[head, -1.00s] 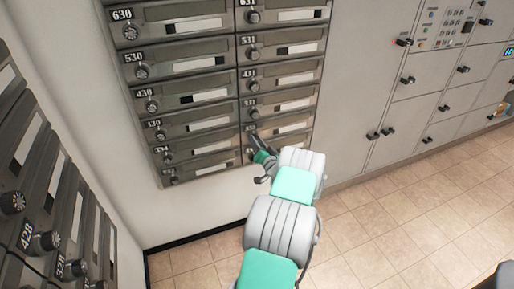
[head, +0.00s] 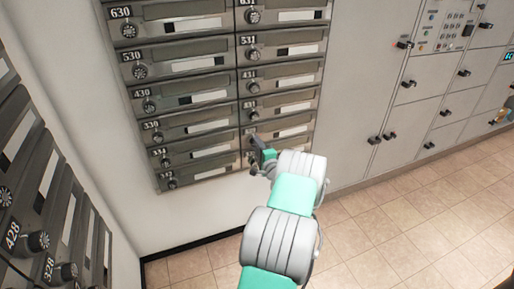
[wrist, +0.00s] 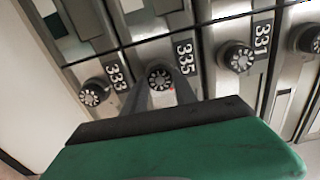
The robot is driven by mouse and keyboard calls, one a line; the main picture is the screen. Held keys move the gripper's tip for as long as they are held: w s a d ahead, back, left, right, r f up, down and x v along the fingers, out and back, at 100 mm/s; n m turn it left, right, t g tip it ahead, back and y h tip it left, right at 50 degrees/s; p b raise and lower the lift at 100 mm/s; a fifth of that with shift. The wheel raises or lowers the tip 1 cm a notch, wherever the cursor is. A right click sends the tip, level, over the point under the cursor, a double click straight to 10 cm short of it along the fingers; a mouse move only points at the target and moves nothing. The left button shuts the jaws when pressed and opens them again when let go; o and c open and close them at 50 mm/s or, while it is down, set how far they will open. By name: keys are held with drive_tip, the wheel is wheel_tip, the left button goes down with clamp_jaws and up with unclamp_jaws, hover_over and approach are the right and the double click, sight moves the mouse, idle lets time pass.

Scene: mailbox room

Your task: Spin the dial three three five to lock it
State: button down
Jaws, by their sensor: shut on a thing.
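The dial of box 335 (wrist: 160,78) is a small round knob with pale marks around its face, beside the white label 335 (wrist: 185,58) in the wrist view. My gripper (wrist: 162,84) has its two dark fingers on either side of this dial and is shut on it. In the head view my gripper (head: 258,152) is at the lower right column of mailboxes and hides most of that dial. The marks on the dial are too small to read.
Dial 333 (wrist: 94,92) is to the left and dial 331 (wrist: 237,57) to the right, both close to the fingers. Another mailbox bank (head: 38,190) stands at the left. Grey lockers (head: 410,100) are on the right. The tiled floor (head: 390,220) is clear.

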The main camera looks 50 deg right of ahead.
drive_tip(key=shift+m+p, duration=1.05)
drive_tip(key=shift+m, duration=6.85)
drive_tip(key=c, duration=1)
unclamp_jaws()
drive_tip(key=shift+o, duration=0.2)
drive_tip(key=v, duration=0.8)
